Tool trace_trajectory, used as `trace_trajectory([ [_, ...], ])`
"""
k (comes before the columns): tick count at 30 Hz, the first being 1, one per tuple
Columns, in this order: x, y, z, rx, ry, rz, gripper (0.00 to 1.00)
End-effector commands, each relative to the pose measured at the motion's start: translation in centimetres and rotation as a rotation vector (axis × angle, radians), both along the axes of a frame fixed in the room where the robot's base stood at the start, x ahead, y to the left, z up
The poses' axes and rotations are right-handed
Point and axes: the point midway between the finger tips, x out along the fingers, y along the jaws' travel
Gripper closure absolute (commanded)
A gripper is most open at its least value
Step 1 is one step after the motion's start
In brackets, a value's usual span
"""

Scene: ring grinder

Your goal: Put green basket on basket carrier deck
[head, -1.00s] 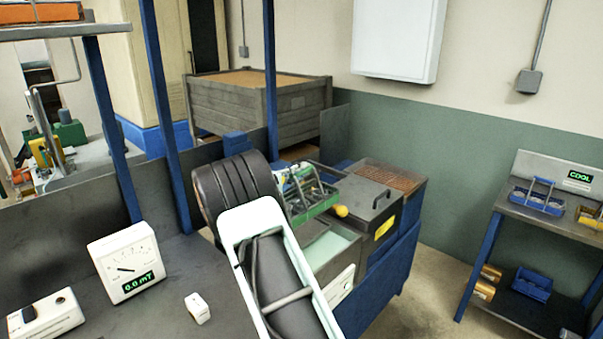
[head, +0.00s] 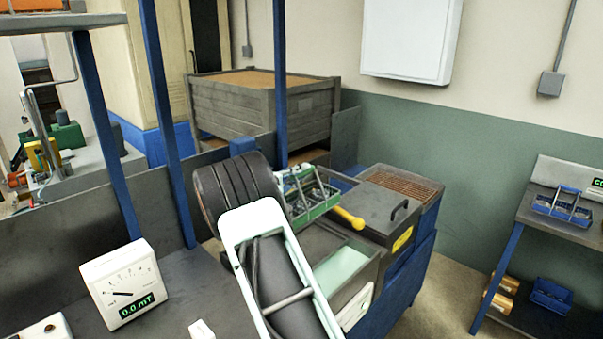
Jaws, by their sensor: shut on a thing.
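The green basket (head: 318,208) is in the middle of the head view, with grey metal parts inside and a handle rising above it. My gripper (head: 296,182) is just past my black wrist, mostly hidden by it, and is shut on the basket by its handle. The basket appears held above the tank unit, in front of the grey lid; its exact height is hard to judge. I cannot tell for certain which surface is the basket carrier deck; a brown grated top (head: 402,187) is at the unit's far end.
The tank unit has an open pale-green bath (head: 345,265) and a grey lid (head: 378,212) with a handle. A yellow handle-like piece (head: 348,217) is beside the basket. A blue-legged shelf (head: 570,215) with blue baskets stands right. A meter (head: 122,283) sits on the left bench.

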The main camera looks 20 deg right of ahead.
Motion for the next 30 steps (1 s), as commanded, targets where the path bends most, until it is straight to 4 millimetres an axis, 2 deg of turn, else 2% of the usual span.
trace_trajectory([
  [5,0.0,-0.1,-1.7,-0.004,-0.005,-0.001,1.00],
  [16,0.0,0.0,-7.1,-0.004,-0.005,-0.001,1.00],
  [30,0.0,-0.1,-9.4,-0.005,-0.004,-0.001,1.00],
])
